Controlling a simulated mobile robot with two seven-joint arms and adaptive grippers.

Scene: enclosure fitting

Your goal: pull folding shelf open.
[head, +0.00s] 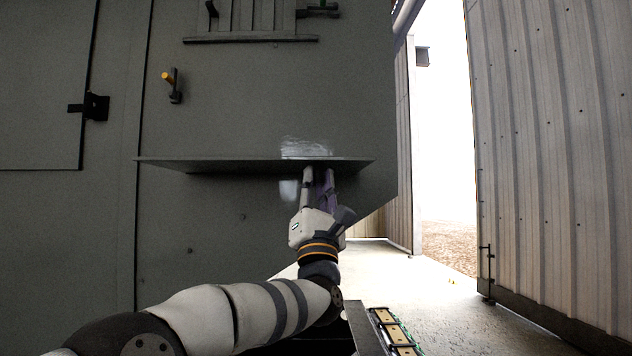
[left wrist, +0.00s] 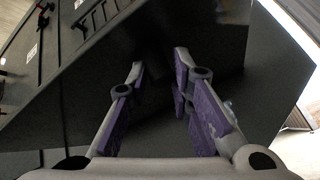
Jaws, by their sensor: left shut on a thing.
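The folding shelf (head: 230,162) is a thin dark grey-green panel on the enclosure's front. In the head view it shows nearly edge-on, standing out from the wall and roughly level. My left gripper (head: 318,174) reaches up from below to the shelf's right part, with its fingertips at the shelf's underside. It is shut on the shelf, but the exact contact is dark. In the left wrist view, the two purple-padded fingers (left wrist: 160,66) stand some way apart in front of a dark panel surface. My right gripper is in neither view.
The grey-green enclosure (head: 260,100) fills the left and centre. An orange-tipped handle (head: 170,83) and a black latch (head: 92,106) stick out from it. A louvred vent (head: 250,22) is above. A corrugated wall (head: 545,150) stands at right, with open concrete floor (head: 415,285) between.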

